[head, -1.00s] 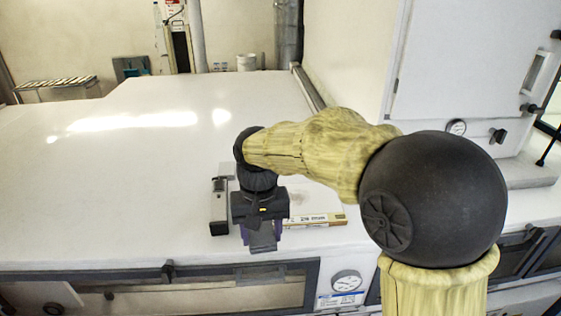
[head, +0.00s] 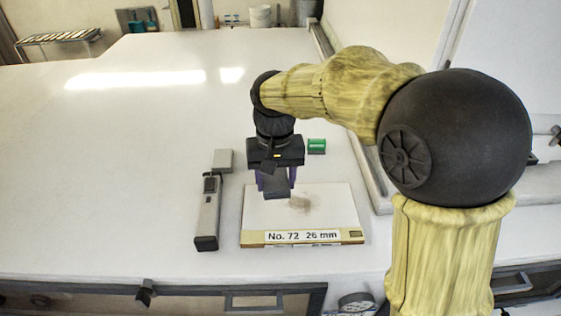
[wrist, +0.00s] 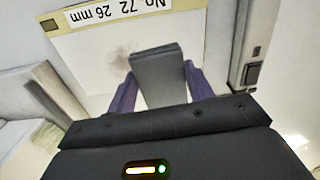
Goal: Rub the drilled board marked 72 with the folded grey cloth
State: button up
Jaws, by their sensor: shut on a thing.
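The board marked "No. 72 26 mm" (head: 335,222) lies on the white surface, pale on top with a wooden front edge. A brownish smudge shows near its middle, and no drilled holes can be made out. It also shows in the wrist view (wrist: 88,52), upside down. My gripper (head: 274,180) is shut on the folded grey cloth (head: 277,188), over the board's far left part. In the wrist view the grey cloth (wrist: 160,75) sits between purple fingers, beside the smudge. I cannot tell whether the cloth touches the board.
A grey handheld device (head: 208,215) lies left of the board, with a small grey block (head: 223,160) behind it. A green object (head: 317,146) lies behind the board. A raised rail (head: 365,165) runs along the right. The surface at left is clear.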

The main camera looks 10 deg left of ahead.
jog(key=shift+w, duration=0.35)
jog(key=shift+d, duration=0.15)
